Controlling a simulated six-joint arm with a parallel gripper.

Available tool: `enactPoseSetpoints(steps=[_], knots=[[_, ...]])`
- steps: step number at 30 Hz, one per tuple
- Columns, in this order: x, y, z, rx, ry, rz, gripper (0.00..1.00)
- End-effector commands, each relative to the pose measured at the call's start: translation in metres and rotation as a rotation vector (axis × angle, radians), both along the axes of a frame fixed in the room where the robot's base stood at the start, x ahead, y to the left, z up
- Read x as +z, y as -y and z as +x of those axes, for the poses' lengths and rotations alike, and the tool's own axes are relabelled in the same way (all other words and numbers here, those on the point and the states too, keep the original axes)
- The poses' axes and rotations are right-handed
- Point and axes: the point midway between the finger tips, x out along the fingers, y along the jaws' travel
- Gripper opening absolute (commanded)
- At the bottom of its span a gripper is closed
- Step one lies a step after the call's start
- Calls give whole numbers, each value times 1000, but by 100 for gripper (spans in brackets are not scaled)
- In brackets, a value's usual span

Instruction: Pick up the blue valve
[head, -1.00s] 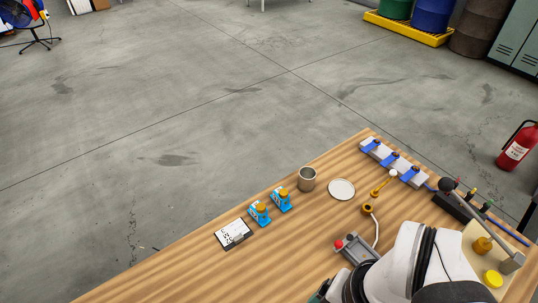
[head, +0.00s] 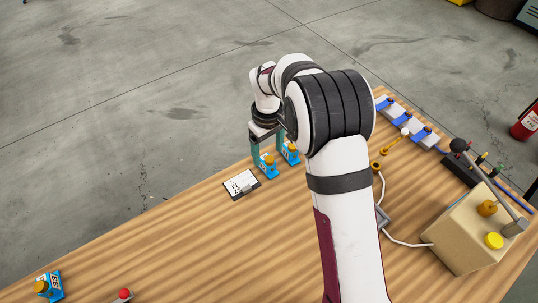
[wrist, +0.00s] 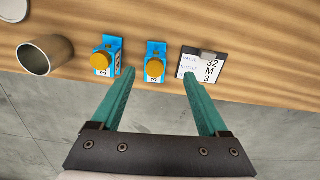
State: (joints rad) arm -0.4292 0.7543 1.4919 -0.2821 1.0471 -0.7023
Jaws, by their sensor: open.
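Two blue valves with orange round knobs stand side by side near the table's edge. In the wrist view, one blue valve (wrist: 155,66) shows in the gap between my fingertips, and the other blue valve (wrist: 107,57) is just outside the left finger. In the head view they are the left one (head: 268,168) and the right one (head: 291,155), partly covered by my gripper. A third blue valve (head: 52,285) stands at the lower left. My gripper (wrist: 159,74) is open and empty, with its teal fingers pointing toward the valves; whether they touch is unclear.
A clipboard (wrist: 205,67) marked 32, M, 3 lies beside the valves, close to the right finger. A metal cup (wrist: 45,55) and a white dish (wrist: 14,20) are on the other side. A blue-clamped rack (head: 408,122) and a beige box (head: 465,235) occupy the right side.

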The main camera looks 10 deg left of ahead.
Motion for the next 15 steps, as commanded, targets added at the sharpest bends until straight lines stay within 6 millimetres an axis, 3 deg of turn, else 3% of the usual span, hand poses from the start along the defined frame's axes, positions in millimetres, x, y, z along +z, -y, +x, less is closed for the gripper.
enactPoseSetpoints(steps=[12, 15], knots=[[-70, 0, 9, -3, -2, 1, 78], [-78, 0, 9, -4, 0, 1, 78]])
